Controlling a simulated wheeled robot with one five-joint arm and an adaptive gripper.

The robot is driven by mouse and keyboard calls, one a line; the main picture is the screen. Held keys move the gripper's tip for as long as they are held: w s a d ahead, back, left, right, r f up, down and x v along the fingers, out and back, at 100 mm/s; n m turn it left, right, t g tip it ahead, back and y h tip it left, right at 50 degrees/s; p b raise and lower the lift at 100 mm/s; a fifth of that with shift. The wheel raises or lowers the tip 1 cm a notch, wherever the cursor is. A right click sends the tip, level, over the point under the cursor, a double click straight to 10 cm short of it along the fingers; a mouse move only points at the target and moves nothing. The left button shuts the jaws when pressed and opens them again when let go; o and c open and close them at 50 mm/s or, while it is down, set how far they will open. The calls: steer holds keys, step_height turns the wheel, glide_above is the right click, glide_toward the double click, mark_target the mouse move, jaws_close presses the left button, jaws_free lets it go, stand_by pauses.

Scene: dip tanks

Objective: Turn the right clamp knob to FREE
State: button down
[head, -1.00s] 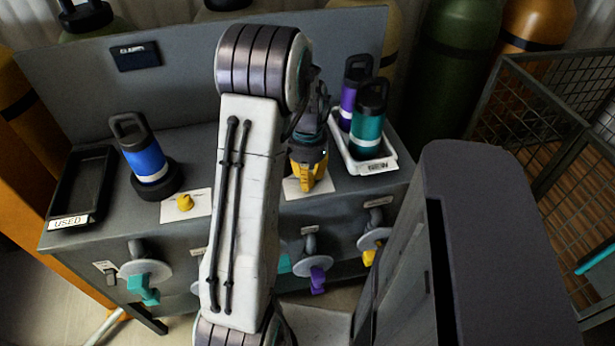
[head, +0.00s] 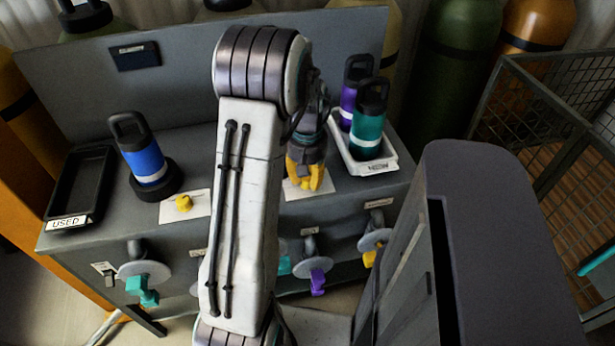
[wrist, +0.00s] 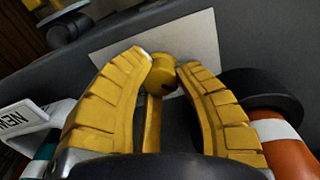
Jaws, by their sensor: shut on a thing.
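The right clamp knob is a small yellow knob (wrist: 162,72) on a white plate (wrist: 196,42) in the wrist view. The knob's pointer direction and any lettering on the plate cannot be read. The left clamp knob (head: 184,203), also yellow, sits on its own white plate to the left.
A tray marked NEW (head: 374,168) holds a purple bottle (head: 348,98) and a teal bottle (head: 368,125) close to my gripper. A blue bottle (head: 146,160) stands in a black ring. An empty USED tray (head: 67,223) is far left. An orange bottle (wrist: 284,140) shows in the wrist view.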

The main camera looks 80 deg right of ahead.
steer(key=shift+a+f+n, duration=0.1)
steer(key=shift+f+n, duration=0.05)
steer(key=shift+n, duration=0.45)
steer(key=c, duration=0.9)
jaws_free()
steer(key=shift+o, duration=0.2)
step_height(320, 180, up, 12)
stand_by(0.7)
